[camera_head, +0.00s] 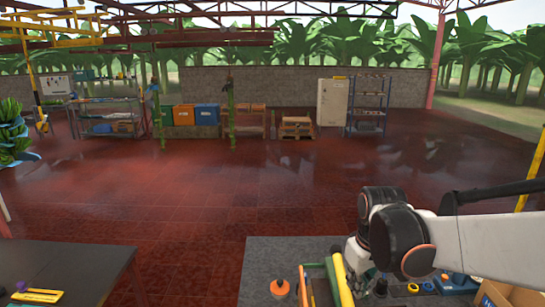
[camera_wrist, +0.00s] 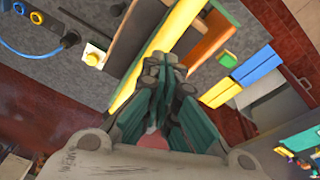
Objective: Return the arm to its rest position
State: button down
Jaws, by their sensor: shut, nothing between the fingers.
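My gripper (camera_wrist: 172,68) shows in the wrist view with its dark green fingers closed together and nothing between them. It faces a grey work surface (camera_wrist: 82,66) with a wooden tray (camera_wrist: 125,50) close by. In the head view my white and black arm reaches in from the right, bent at a dark joint above the grey bench (camera_head: 262,262) at the front. In that view my gripper is mostly hidden behind my arm, near the tray on the bench.
An orange knob-like item (camera_head: 280,287) stands on the bench left of the tray. A dark table (camera_head: 85,262) with a yellow tool (camera_head: 38,296) is at the lower left. Blue and orange bins (camera_head: 206,114) and shelves stand along the back wall. The red floor (camera_head: 200,200) between is clear.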

jog(key=s+f+t+b, duration=0.1)
jog(key=s+b, duration=0.1)
jog(key=s+f+m+b, duration=0.1)
jog(key=s+b, duration=0.2)
jog(key=s+f+m+t+b, duration=0.1)
jog(key=s+f+b, duration=0.1)
jog(key=s, duration=0.1)
jog(key=shift+s+t+b, duration=0.15)
jog(key=shift+t+b, duration=0.15)
jog(key=shift+b, duration=0.05)
jog(key=s+f+m+t+b, duration=0.2)
jog(key=s+f+b, duration=0.4)
jog(key=s+b, duration=0.1)
jog(key=shift+f+t, duration=0.25)
jog(key=shift+t, duration=0.05)
dwell(1.0)
